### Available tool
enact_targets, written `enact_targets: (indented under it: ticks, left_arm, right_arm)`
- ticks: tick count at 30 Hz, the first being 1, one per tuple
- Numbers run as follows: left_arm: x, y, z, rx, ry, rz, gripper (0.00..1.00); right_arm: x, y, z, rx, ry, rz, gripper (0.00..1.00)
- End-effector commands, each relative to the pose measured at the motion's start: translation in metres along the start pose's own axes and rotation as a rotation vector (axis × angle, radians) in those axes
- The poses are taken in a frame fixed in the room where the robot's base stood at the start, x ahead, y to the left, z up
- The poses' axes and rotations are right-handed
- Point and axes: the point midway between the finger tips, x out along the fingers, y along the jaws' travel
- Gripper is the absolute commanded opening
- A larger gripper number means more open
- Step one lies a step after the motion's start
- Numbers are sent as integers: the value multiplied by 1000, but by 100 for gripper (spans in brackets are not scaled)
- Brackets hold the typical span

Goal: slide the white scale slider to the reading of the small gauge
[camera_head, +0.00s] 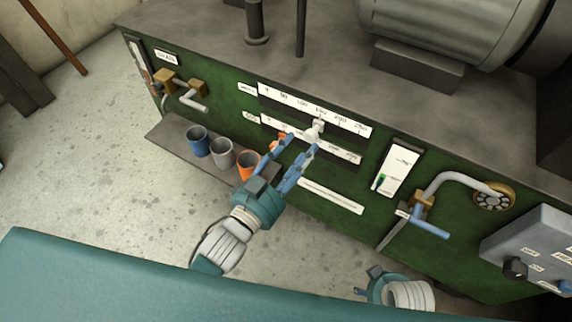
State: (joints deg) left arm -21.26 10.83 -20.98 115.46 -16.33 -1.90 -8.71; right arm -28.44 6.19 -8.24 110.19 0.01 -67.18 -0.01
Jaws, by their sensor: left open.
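A white slider knob (317,129) sits on the upper scale (285,98), right of its middle. A second, lower scale (342,155) runs below it, with an orange piece (282,138) near its left part, partly hidden by a finger. My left gripper (303,144) is open, its blue fingers reaching up to the panel just below the white knob; whether they touch it I cannot tell. My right gripper (372,282) is low at the bottom, partly cut off, its fingers unclear. A white vertical plate (402,165) with a green marker is on the right; which item is the small gauge is unclear.
Blue (199,141), grey (222,154) and orange (248,165) cups stand on a low shelf left of my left gripper. A pipe with a blue lever (430,230) and a grey control box (535,250) stick out at the right.

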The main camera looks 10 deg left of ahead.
Motion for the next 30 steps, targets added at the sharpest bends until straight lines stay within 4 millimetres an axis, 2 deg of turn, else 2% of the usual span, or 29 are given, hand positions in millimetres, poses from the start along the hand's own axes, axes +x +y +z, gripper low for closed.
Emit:
enact_targets:
  ticks: [3,10,15,30]
  left_arm:
    - [-26,1,2,0,-4,1,45]
    - [-56,0,1,1,-1,1,45]
    - [-61,0,0,1,0,0,45]
    - [-60,0,2,-1,-5,0,45]
  right_arm:
    - [0,0,0,0,0,0,51]
    - [0,0,0,0,0,0,51]
    - [0,0,0,0,0,0,51]
    - [0,0,0,0,0,0,51]
